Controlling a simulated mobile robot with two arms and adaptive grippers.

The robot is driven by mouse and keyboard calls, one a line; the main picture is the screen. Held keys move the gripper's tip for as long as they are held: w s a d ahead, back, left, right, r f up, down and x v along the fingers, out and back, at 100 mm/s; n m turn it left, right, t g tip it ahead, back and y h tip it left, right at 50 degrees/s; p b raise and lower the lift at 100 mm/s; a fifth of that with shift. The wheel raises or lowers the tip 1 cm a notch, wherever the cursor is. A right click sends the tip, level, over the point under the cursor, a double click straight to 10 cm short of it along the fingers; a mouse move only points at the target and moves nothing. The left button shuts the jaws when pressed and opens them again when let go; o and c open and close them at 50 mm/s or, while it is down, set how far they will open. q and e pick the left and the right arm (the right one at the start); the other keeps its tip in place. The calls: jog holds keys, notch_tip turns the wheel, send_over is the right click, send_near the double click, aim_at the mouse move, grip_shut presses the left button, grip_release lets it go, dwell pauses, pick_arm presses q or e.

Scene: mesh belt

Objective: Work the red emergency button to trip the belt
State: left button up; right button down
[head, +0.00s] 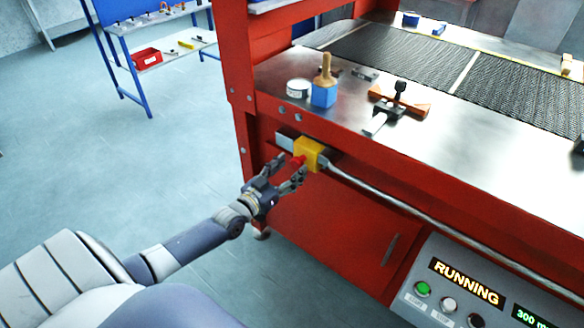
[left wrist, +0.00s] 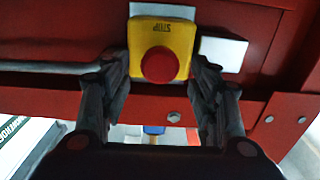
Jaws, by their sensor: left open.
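The red emergency button (head: 298,161) sits on a yellow box (head: 311,153) on the front of the red belt frame. In the left wrist view the button (left wrist: 159,65) is near the middle of the yellow box (left wrist: 178,34), which is marked STOP. My left gripper (head: 287,166) is open in front of the button. In the left wrist view its fingers (left wrist: 162,70) are on either side of the yellow box and the button, with nothing held. I cannot tell whether a finger touches the box. The sign (head: 466,283) on the control panel reads RUNNING. My right gripper is not in view.
A metal rail (head: 400,205) runs along the frame to the right of the yellow box. The floor (head: 150,170) at left is clear.

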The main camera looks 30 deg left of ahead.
aim_at(295, 165)
pick_arm(q)
jog(key=shift+w+d, duration=0.1)
jog(key=shift+w, duration=0.65)
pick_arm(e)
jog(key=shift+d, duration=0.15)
pick_arm(q)
jog(key=shift+c, duration=0.2)
grip_shut()
jog(key=shift+w+r, duration=0.15)
jog(key=shift+w, duration=0.5)
jog(key=shift+o, duration=0.2)
grip_release()
jog(key=shift+w, duration=0.1)
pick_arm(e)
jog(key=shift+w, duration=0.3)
